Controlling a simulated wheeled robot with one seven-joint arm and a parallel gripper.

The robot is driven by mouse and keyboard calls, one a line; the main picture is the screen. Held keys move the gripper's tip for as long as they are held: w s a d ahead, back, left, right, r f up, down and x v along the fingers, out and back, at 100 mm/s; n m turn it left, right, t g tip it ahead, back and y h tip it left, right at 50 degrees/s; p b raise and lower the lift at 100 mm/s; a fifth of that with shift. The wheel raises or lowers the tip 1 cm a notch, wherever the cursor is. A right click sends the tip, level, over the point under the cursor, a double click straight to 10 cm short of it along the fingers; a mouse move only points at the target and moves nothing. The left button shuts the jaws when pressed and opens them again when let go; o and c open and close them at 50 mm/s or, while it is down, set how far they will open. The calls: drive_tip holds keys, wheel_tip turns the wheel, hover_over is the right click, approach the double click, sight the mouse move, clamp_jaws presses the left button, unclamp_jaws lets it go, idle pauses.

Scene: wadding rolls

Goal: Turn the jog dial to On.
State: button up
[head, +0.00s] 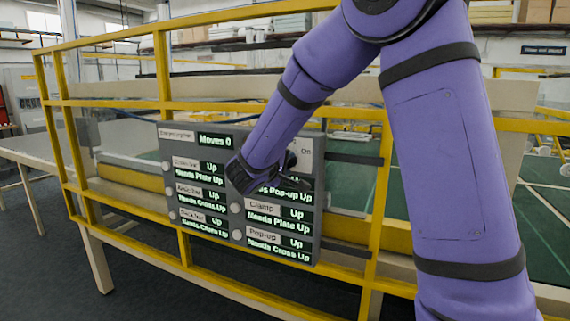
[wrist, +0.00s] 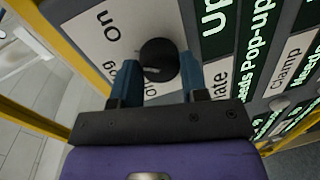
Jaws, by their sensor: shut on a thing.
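The jog dial is a round black knob (wrist: 158,58) on a pale label plate (wrist: 92,30) in the wrist view. The plate reads "On" at its upper left; the lettering lower down is partly hidden by my fingers. A small pale mark shows on the knob's lower part; which word it points to is unclear. My gripper (wrist: 157,66) is shut on the dial, one blue finger on each side. In the head view my gripper (head: 286,168) is at the right part of the control panel (head: 230,140), below the "On" lettering, and my arm hides part of the panel.
The panel has several round buttons (head: 236,208) beside "Clamp", "Pop-up" and other labels, with green readouts of "Up" and "Needs". The top readout (head: 215,141) says "Moves 0". A yellow rail fence (head: 160,75) runs behind the panel. A long table (head: 30,150) stands at left.

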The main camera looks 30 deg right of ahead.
drive_tip(key=o, duration=0.9)
drive_tip(key=shift+a, duration=0.1)
drive_tip(key=v, duration=1)
drive_tip(key=shift+s+a, duration=0.25)
